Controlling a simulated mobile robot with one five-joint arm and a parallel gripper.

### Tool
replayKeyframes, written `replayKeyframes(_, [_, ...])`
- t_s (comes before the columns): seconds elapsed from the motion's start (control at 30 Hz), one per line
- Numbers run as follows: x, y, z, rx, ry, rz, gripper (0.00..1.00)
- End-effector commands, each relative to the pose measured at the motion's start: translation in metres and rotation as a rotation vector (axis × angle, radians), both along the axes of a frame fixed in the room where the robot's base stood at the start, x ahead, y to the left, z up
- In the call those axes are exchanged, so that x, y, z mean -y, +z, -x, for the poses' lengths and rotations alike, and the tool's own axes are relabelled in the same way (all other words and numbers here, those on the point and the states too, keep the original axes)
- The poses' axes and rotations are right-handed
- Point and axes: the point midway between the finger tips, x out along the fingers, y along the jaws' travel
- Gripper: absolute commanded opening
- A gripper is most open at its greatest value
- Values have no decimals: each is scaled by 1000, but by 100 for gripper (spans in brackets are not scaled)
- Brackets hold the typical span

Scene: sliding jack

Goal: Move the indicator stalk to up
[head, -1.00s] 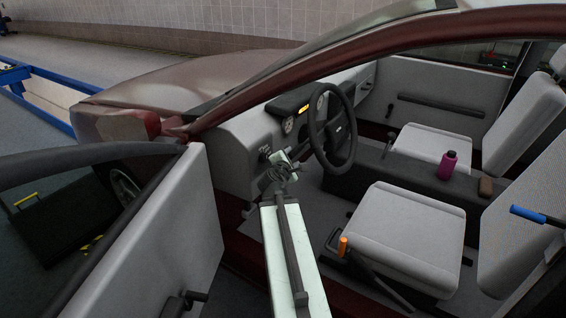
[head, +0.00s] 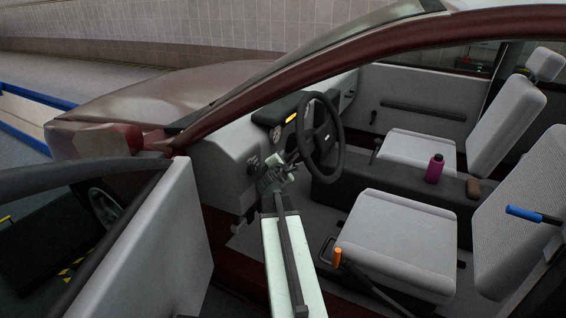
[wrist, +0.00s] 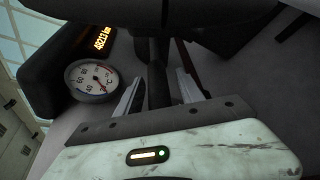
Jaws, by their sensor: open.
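The grey steering wheel (head: 337,160) is inside the open car, in front of the dashboard. My gripper (head: 280,165) is beside its left side, below the instrument cluster. The wrist view shows my gripper (wrist: 160,80) open, with one finger on each side of a dark bar (wrist: 158,92). This bar appears to be the indicator stalk. I cannot tell whether the fingers touch it. In the head view the stalk is hidden behind my gripper or too small to make out.
The open door (head: 165,235) stands left of my arm and the driver's seat (head: 400,235) is on its right. An orange-tipped lever (head: 338,257) is by the seat. A round gauge (wrist: 92,80) is close at the wrist view's left. A pink bottle (head: 435,168) stands on the console.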

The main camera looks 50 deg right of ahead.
Motion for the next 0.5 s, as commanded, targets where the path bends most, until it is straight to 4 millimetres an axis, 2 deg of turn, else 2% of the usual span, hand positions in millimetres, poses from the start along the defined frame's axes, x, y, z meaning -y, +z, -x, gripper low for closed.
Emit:
replayKeyframes(0.03, [-1,0,0,0,1,-1,39])
replayKeyframes(0.17, [-1,0,-1,0,1,0,3])
replayKeyframes(0.2, [-1,0,-1,0,2,-1,0])
replayKeyframes(0.5, [-2,0,-1,0,2,-1,0])
